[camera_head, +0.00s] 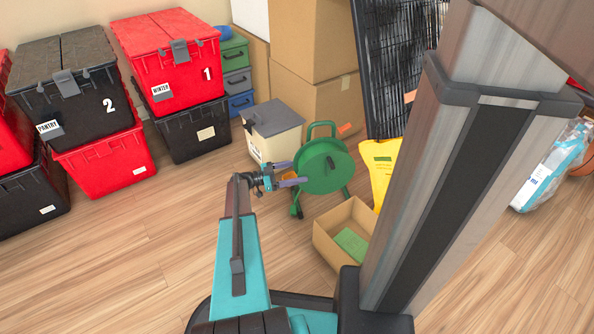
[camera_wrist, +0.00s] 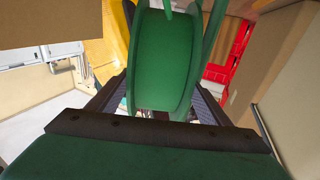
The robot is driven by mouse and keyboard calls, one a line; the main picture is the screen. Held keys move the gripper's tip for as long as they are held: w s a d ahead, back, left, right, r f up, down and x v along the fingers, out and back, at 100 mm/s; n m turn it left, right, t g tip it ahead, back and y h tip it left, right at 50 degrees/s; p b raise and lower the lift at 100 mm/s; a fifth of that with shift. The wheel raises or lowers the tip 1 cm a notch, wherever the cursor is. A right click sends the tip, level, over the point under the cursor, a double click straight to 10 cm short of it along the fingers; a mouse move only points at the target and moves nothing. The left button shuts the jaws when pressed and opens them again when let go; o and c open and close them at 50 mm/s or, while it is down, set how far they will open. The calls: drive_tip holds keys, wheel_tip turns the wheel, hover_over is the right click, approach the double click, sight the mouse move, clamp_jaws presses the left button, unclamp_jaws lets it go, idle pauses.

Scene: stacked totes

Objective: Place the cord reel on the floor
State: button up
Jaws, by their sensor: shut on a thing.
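In the wrist view, the reel's green drum (camera_wrist: 163,55) fills the space between the two dark fingers of my gripper (camera_wrist: 158,103). A foot of the frame shows low near the wood floor (camera_head: 165,235). I cannot tell whether it touches the floor.
An open cardboard box (camera_head: 330,248) with a green item stands just in front of the reel. A grey-lidded bin (camera_head: 272,130) is behind it, and a yellow object (camera_head: 381,165) is to its right. Stacked totes (camera_head: 100,150) stand at the left. Floor is clear at front left.

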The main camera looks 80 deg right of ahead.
drive_tip(key=shift+r, duration=0.3)
drive_tip(key=o, duration=2.1)
drive_tip(key=shift+f, duration=0.3)
drive_tip(key=shift+c, duration=0.2)
drive_tip(key=shift+w, duration=0.1)
drive_tip(key=p+v, duration=0.4)
drive_tip(key=v, duration=0.7)
drive_tip(key=shift+w+a, duration=0.25)
drive_tip(key=shift+w, duration=0.1)
drive_tip(key=shift+f, duration=0.1)
drive_tip(key=shift+p, duration=0.3)
